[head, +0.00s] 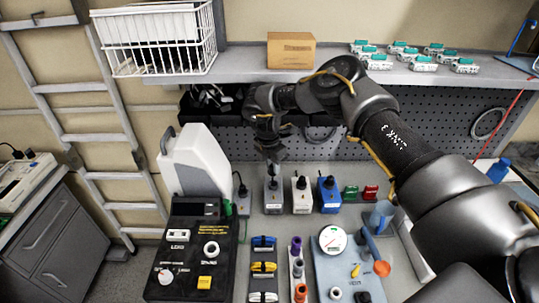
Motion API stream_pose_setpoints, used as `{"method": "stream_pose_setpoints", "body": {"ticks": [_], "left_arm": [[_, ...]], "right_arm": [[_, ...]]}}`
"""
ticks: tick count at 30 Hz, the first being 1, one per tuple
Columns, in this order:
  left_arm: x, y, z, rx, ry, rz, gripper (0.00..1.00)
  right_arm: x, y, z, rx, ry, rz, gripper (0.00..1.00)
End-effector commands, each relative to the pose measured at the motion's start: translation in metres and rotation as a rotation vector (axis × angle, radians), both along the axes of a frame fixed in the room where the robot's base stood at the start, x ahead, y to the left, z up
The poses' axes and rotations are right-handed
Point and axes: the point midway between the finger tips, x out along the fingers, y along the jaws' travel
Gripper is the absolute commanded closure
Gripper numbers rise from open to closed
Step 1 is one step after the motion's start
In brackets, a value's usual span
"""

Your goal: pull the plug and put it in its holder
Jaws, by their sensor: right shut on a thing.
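A row of plug-like blocks stands on the bench: a grey one (273,197), a white one (301,198) and a blue one (328,197), each with a dark top. Another grey plug with a black lead (243,203) stands to their left, beside the black control panel (184,250). My right gripper (272,166) points down and is shut on the top of the grey block. The fingertips are small and dark, so the exact grip is hard to see. Which piece is the plug's holder is not clear. My left gripper is not in view.
A white pump-like housing (196,160) stands behind the panel. A shelf (240,75) with a cardboard box (291,50) runs above the bench. My right arm covers the right side.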

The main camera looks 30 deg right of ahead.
Motion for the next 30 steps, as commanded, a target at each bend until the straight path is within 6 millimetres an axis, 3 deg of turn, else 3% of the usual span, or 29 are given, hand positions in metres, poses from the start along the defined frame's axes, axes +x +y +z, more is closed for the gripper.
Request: {"method": "stream_pose_setpoints", "body": {"ticks": [6,14,25,30], "left_arm": [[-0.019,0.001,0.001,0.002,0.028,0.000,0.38],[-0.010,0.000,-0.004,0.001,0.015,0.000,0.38],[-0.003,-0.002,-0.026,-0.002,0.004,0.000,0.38],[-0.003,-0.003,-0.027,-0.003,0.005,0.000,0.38]], "right_arm": [[0.008,-0.008,0.001,-0.002,-0.010,0.044,1.00],[0.008,-0.010,-0.004,-0.001,-0.012,0.041,1.00],[0.007,-0.007,-0.039,-0.001,-0.006,0.044,1.00],[0.007,-0.007,-0.043,-0.001,-0.006,0.046,1.00]]}}
